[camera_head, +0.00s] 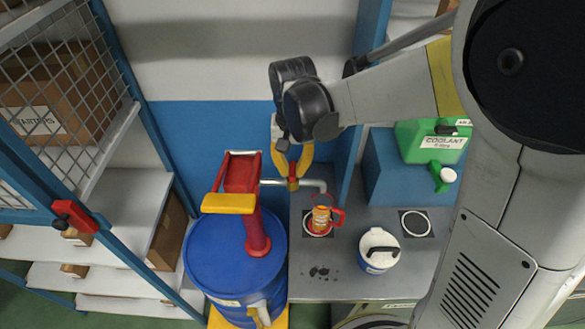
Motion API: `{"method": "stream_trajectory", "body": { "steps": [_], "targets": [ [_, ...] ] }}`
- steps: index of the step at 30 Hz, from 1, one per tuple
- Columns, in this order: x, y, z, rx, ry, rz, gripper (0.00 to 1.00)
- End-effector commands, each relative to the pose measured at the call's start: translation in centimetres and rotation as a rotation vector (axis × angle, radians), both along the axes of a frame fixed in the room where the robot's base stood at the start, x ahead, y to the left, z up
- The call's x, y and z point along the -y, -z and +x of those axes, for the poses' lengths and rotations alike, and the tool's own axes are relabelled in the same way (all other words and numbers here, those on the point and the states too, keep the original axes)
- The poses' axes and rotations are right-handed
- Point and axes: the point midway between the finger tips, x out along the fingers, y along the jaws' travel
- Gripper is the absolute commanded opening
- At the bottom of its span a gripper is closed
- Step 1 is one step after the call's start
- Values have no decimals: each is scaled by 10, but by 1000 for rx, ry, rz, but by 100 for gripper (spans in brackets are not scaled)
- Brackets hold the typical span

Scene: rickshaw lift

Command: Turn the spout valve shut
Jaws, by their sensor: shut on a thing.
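The spout valve (293,181) is a small red part on the grey spout pipe (314,183), which runs right from the red pump (243,182) and bends down. My gripper (292,166) comes from above, its yellow fingers shut on the valve. The fingers cover much of it, so its exact angle is hard to tell. An orange jug (320,216) with a red handle stands under the spout's end, on a marked spot on the grey bench. The pump stands on a blue drum (222,257) and has a yellow handle (228,204).
A white canister (379,245) with a black handle stands on the grey bench (350,285), near an empty ringed spot (416,224). A green coolant can (428,143) is at the right. Shelving with a mesh front (70,60) is at the left. Dark spots mark the bench.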

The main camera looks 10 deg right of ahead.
Motion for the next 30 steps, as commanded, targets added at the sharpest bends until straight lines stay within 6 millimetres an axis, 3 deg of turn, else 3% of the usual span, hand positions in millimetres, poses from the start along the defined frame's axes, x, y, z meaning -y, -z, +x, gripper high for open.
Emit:
{"method": "stream_trajectory", "body": {
  "steps": [9, 10, 12, 23, 30],
  "targets": [
    [0, 0, 0, 0, 1, 0, 0],
    [0, 0, 0, 0, 1, 0, 22],
    [0, 0, 0, 0, 1, 0, 36],
    [0, -6, 0, 0, 0, 0, 36],
    [0, -51, 0, 0, 0, 0, 36]
  ]
}}
